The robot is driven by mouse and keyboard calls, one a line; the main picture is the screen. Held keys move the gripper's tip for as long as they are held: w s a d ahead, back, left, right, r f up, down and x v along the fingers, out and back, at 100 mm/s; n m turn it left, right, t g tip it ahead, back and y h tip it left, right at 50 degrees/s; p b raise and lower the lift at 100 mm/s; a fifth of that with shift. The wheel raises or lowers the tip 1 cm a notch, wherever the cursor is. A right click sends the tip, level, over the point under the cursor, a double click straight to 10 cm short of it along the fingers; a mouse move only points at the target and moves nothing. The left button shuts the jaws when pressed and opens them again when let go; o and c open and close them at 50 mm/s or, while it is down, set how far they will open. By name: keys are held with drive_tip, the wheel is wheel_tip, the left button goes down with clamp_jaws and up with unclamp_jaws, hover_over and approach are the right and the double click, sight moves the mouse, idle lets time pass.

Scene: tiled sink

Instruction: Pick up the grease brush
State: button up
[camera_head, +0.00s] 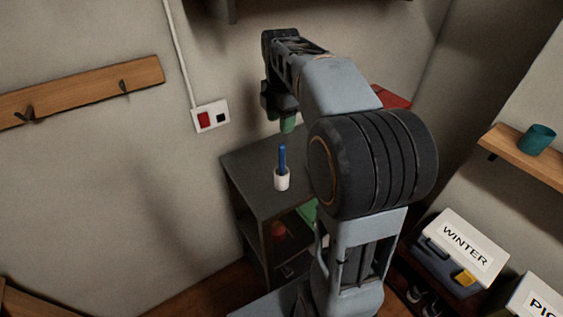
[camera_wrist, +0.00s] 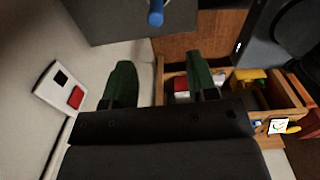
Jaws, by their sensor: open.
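A blue-handled stick, likely the grease brush (camera_head: 282,157), stands upright in a white cup (camera_head: 282,183) on top of a dark cabinet (camera_head: 257,174). Its bristles are not visible. In the wrist view a blue handle end (camera_wrist: 155,13) shows at the top edge, beyond my fingertips. My gripper (camera_head: 287,124) is open and empty, above and behind the brush in the head view. Its two green fingers stand apart in the wrist view (camera_wrist: 161,72), with nothing between them. My arm hides the right part of the cabinet.
A white wall socket panel with a red part (camera_head: 210,117) is near my gripper's left. A red item (camera_head: 390,97) lies behind my arm. A wooden box (camera_wrist: 285,90) holds mixed items in the wrist view.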

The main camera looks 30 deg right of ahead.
drive_tip(key=shift+w+d+n, duration=0.45)
drive_tip(key=shift+n, duration=0.25)
approach(282, 166)
drive_tip(key=shift+w+d, duration=0.3)
drive_tip(key=shift+w, duration=0.35)
drive_tip(key=shift+a+f+p, duration=0.1)
drive_tip(key=shift+f+p, duration=0.65)
drive_tip(key=shift+f, duration=2.15)
drive_tip(key=shift+s, duration=0.1)
drive_tip(key=shift+c, duration=0.3)
clamp_jaws()
drive_tip(key=shift+r, duration=0.1)
